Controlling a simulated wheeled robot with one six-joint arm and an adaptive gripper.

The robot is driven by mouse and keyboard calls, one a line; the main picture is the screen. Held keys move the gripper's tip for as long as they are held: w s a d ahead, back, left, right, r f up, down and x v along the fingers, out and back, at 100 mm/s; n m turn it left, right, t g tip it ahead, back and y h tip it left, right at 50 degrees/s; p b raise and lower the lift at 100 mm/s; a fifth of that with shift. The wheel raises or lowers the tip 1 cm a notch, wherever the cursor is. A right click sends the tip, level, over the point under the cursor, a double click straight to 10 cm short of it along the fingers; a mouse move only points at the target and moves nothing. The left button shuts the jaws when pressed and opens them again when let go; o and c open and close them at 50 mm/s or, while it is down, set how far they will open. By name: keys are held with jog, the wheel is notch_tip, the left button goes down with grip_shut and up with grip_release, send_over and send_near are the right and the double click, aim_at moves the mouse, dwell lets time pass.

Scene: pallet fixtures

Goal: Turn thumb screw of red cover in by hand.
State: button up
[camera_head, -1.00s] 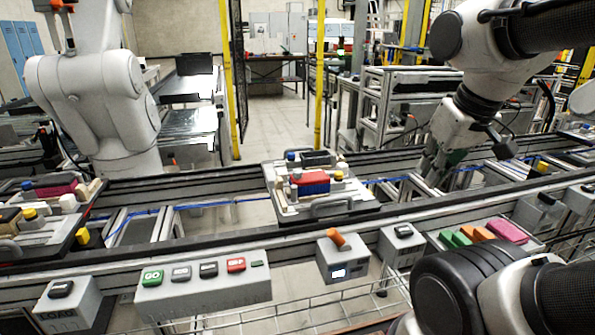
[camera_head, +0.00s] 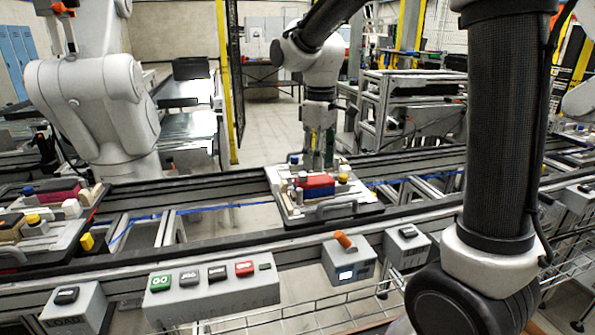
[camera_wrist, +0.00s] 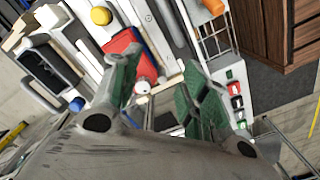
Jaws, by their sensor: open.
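The red cover (camera_head: 314,180) lies on a blue block on the pallet fixture (camera_head: 318,213) in the middle of the conveyor. In the wrist view the red cover (camera_wrist: 121,42) is at upper centre, partly hidden by a finger. A round white knob (camera_wrist: 146,86) sits by its near end, between my fingers in the picture; I cannot tell if it is the thumb screw. My gripper (camera_head: 318,158) points down just behind the cover. In the wrist view my gripper (camera_wrist: 160,88) is open, its green-padded fingers apart, with no visible grip on anything.
A yellow knob (camera_wrist: 101,16) and a blue knob (camera_wrist: 77,104) stand near the cover on the fixture. Another loaded pallet (camera_head: 45,235) is at left. A button box (camera_head: 215,293) and an orange-handled switch box (camera_head: 347,258) stand in front of the conveyor.

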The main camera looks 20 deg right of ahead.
aim_at(303, 174)
jog(key=w+a+n, duration=0.1)
jog(key=w+r+n, duration=0.1)
jog(key=w, duration=0.1)
jog(key=w+a+n, duration=0.1)
jog(key=shift+w+a+r+n, duration=0.3)
jog(key=shift+w+a+r, duration=0.05)
jog(key=shift+w, duration=0.05)
jog(key=shift+r+n, duration=0.4)
jog(key=shift+n, duration=0.2)
jog(key=shift+f+n, duration=0.1)
jog(key=shift+n, duration=0.3)
jog(key=shift+s+f, duration=0.1)
jog(key=shift+f, duration=0.05)
notch_tip(303, 174, down, 8)
jog(key=shift+r, duration=0.25)
